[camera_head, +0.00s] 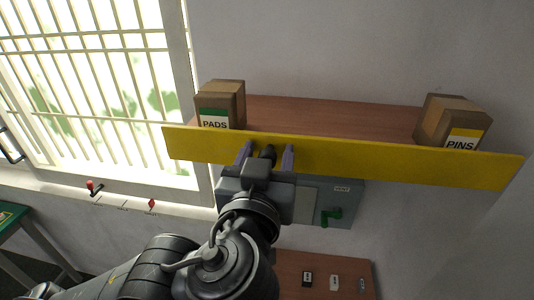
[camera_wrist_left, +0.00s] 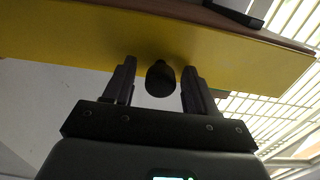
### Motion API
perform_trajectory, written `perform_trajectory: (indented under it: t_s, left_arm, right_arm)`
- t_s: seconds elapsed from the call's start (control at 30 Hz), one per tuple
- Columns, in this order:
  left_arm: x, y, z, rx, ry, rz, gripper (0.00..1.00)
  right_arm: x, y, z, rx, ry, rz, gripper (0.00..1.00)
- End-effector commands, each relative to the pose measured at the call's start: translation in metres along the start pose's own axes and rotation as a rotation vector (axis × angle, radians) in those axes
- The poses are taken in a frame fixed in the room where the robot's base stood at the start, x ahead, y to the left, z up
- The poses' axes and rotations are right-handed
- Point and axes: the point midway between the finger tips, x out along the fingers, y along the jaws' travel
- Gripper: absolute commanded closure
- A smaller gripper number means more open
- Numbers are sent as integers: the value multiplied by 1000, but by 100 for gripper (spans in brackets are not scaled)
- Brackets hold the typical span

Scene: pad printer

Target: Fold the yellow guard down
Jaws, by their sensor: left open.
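The yellow guard (camera_head: 400,165) is a long flat bar along the front edge of a brown shelf, seen upright in the head view. A dark round knob (camera_head: 268,152) sticks out from its face. My left gripper (camera_head: 267,148) is open, with one finger on each side of the knob. In the left wrist view the yellow guard (camera_wrist_left: 90,40) fills the upper part, and the black knob (camera_wrist_left: 160,78) sits between the two open fingers (camera_wrist_left: 158,75). I cannot tell whether the fingers touch the guard. My right gripper does not show.
The brown shelf (camera_head: 330,115) holds a PADS box (camera_head: 220,102) at left and a PINS box (camera_head: 453,122) at right. Below is a grey box with a green handle (camera_head: 331,216). A barred window (camera_head: 95,80) is at left, with red-knobbed levers (camera_head: 92,187) on the sill.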

Motion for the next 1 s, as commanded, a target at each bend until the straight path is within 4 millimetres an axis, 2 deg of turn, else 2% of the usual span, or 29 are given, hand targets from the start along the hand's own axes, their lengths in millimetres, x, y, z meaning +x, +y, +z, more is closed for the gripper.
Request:
perform_trajectory:
  t_s: [0.23, 0.6, 0.87, 1.0]
  left_arm:
    - [0, 0, 0, 0, 0, 0, 43]
    - [0, 0, 0, 0, 0, 0, 100]
    - [0, 0, 1, 0, 1, 0, 100]
    - [0, 0, 3, 0, 9, 0, 100]
  right_arm:
    - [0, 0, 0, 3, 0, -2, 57]
    - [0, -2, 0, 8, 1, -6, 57]
    - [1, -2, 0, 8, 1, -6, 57]
    - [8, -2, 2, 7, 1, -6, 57]
